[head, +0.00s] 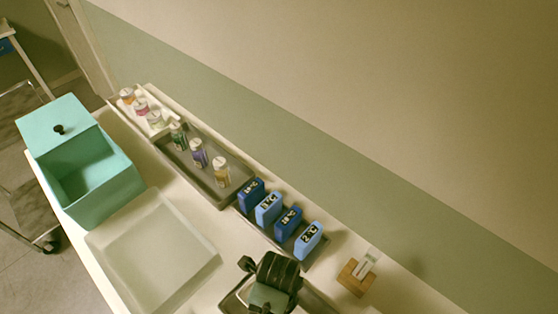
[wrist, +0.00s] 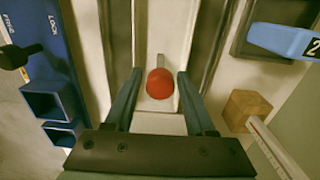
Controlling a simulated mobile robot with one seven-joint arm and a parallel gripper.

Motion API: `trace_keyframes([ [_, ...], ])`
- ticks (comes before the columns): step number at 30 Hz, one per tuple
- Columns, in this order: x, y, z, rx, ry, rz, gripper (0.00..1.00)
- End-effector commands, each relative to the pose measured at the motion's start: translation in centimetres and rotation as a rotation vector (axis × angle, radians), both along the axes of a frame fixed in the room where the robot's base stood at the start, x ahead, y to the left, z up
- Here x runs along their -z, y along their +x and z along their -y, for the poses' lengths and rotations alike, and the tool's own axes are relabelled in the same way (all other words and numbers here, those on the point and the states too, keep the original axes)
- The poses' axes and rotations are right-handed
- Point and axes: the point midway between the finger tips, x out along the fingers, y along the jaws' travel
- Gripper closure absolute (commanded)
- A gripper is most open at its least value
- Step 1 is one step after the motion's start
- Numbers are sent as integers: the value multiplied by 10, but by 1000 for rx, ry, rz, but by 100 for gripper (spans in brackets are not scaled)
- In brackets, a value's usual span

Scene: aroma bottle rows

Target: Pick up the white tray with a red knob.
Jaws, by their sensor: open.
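In the wrist view, a round red knob (wrist: 161,83) sits on a narrow white tray (wrist: 178,30) with darker edges along both sides. My gripper (wrist: 159,74) is open, with one finger to the left of the knob and one to the right. The knob shows between the fingers with gaps on both sides, and nothing is gripped. In the head view, my gripper (head: 268,290) is near the bottom edge and hides the knob and most of what is under it.
In the head view, an empty pale square tray (head: 160,245) and a teal box (head: 105,195) stand left. Blue numbered blocks (head: 288,224) and a wooden block (head: 354,278) are near my gripper. In the wrist view, a blue device (wrist: 35,55) is left and a wooden block (wrist: 248,108) right.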

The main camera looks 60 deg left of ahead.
Motion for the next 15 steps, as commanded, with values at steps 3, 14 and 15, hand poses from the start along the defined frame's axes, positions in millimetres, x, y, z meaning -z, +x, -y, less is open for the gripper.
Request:
trace_keyframes([
  [3, 6, 0, 0, 0, 0, 1, 45],
  [14, 47, 0, 1, -1, 1, 1, 45],
  [15, 51, 0, 1, -1, 1, 0, 45],
])
